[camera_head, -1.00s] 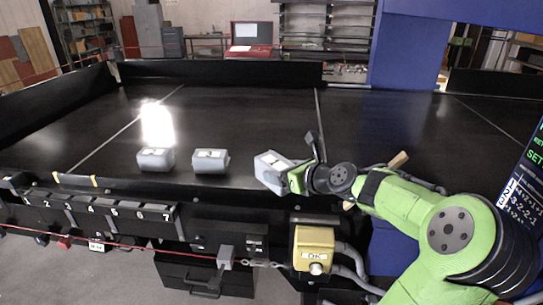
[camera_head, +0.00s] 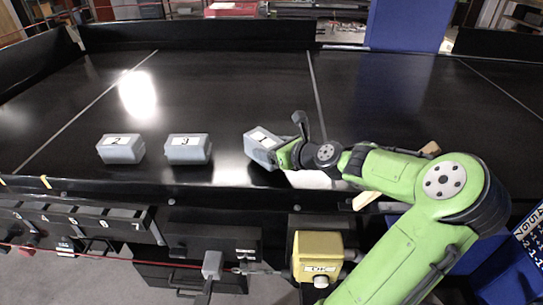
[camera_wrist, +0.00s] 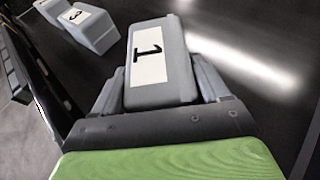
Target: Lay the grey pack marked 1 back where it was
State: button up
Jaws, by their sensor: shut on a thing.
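The grey pack marked 1 (camera_head: 260,150) is in my gripper (camera_head: 278,152), tilted, over or on the black belt (camera_head: 230,90) near its front edge. In the wrist view the pack (camera_wrist: 157,85) sits between the two jaws, its white label with the 1 facing the camera. My gripper is shut on it. I cannot tell for sure whether its lower edge touches the belt; a pale reflection lies beneath it. The grey pack marked 3 (camera_head: 188,150) stands to its left, apart from it. The grey pack marked 2 (camera_head: 121,149) is farther left.
A yellow box (camera_head: 318,252) is fixed on the front below the belt edge. A numbered slot rack (camera_head: 75,222) is at the lower left. A wooden piece (camera_head: 367,200) lies by my arm. A dark wall (camera_head: 200,36) bounds the belt's back. The belt behind the packs is clear.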

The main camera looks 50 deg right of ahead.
jog(key=shift+w+f, duration=0.1)
jog(key=shift+f, duration=0.8)
jog(key=shift+r, duration=0.1)
jog(key=o, duration=1.5)
jog(key=p+v, duration=0.2)
jog(key=v, duration=1)
jog(key=shift+a, duration=0.15)
